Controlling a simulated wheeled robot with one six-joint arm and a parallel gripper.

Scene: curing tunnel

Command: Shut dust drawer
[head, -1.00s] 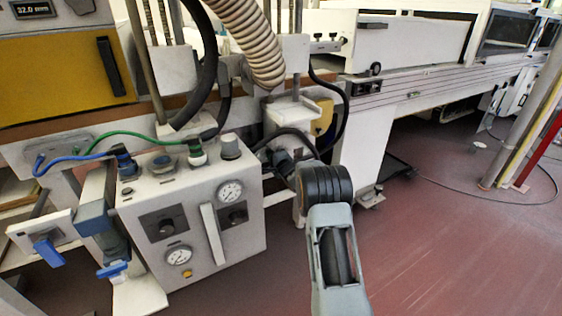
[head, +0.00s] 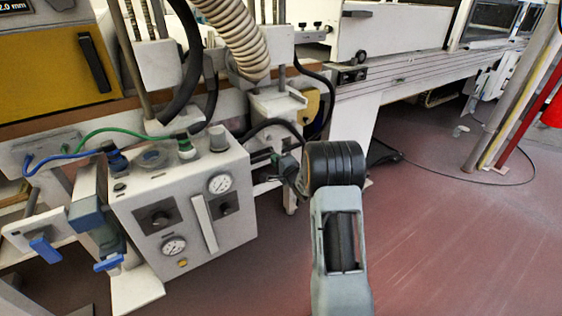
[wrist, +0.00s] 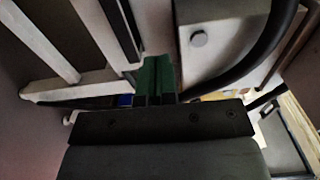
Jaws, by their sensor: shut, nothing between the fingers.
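I cannot clearly make out the dust drawer in either view. A yellow panel with a black upright handle (head: 95,62) is at the upper left of the head view; I cannot tell whether it is a drawer. My gripper (wrist: 157,80) shows in the wrist view as two green fingers side by side, shut and empty. A grey box with a round knob (wrist: 198,40) lies beyond it to the right. In the head view my gripper is small and mostly hidden by my arm, right of the white gauge box, low by the machine.
The white gauge box (head: 185,225) with blue and green hoses stands at the left. A ribbed hose (head: 232,35) hangs above. A long white conveyor (head: 430,72) runs to the right. A cable (head: 450,180) and a yellow-white post (head: 510,95) are at the right. The red floor is clear in front.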

